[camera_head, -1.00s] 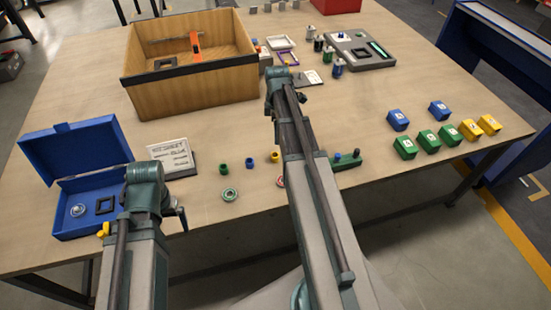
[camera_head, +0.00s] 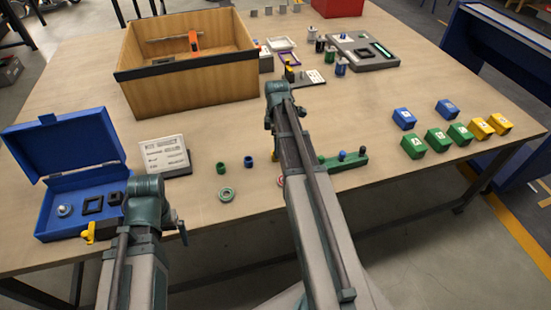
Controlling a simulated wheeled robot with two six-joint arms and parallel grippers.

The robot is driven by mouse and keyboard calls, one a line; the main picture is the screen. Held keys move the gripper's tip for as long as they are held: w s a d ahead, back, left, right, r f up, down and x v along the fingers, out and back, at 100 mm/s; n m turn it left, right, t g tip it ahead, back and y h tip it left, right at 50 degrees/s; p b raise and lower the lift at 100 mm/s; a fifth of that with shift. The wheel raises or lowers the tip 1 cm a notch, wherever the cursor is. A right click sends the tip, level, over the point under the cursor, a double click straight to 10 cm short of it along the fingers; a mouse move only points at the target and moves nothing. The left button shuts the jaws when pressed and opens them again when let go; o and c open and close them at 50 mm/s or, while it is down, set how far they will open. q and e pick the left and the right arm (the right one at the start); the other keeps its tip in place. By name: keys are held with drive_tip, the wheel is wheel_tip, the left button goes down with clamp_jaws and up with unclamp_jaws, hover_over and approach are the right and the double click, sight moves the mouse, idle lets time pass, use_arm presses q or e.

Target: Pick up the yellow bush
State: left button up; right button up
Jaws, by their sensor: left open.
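The yellow bush (camera_head: 274,156) stands on the table beside my right forearm, which partly hides it. A blue bush (camera_head: 248,161) and a green bush (camera_head: 221,168) stand to its left. My left gripper (camera_head: 182,231) shows only as a small dark part beyond my left wrist, low at the table's front edge. It is open, left of the bushes and apart from them. My right arm reaches over the table just right of the yellow bush; its gripper is mostly hidden behind its wrist (camera_head: 278,95), and its jaws cannot be made out.
A blue open box (camera_head: 63,187) stands at the left, with a white card (camera_head: 163,153) beside it. A wooden crate (camera_head: 190,85) is behind. A green block with pegs (camera_head: 343,162) lies right of my right arm. Several coloured blocks (camera_head: 437,140) sit at the right.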

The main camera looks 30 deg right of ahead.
drive_tip(key=f+b, duration=0.2)
drive_tip(key=f, duration=0.1)
drive_tip(key=f+b, duration=0.1)
drive_tip(key=b, duration=0.1)
drive_tip(key=shift+w+a+f, duration=0.1)
drive_tip(key=shift+a+f, duration=0.2)
drive_tip(key=shift+r, duration=0.1)
clamp_jaws()
